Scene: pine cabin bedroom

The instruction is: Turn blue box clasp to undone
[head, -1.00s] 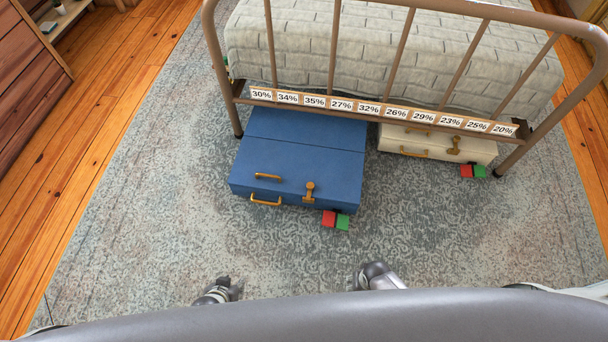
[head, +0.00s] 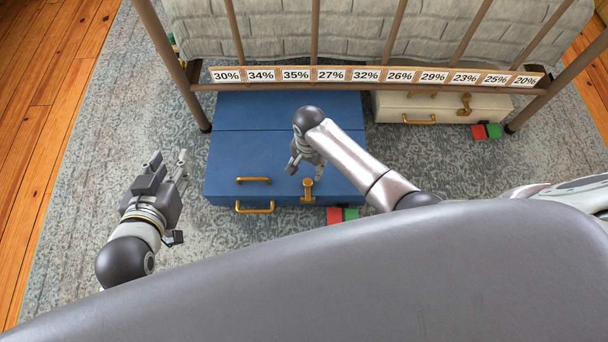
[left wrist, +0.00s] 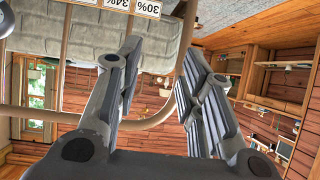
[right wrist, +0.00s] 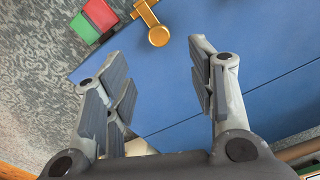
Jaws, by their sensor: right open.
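The blue box (head: 230,160) lies on the rug, partly under the bed's end rail. My right gripper (head: 305,173) is open and empty above the box, just behind the clasp in the head view. In the right wrist view the clasp (right wrist: 158,36) shows beyond the open fingers, near the top edge, apart from them. My left gripper (head: 168,160) is open and empty, left of the box; the left wrist view (left wrist: 161,50) shows its fingers apart.
A red and green block pair (head: 342,215) sits at the box's front right. A cream box (head: 400,108) with brass fittings and a similar pair lies to the right. The bed rail (head: 195,87) with percentage labels crosses above both boxes. Rug is clear at left.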

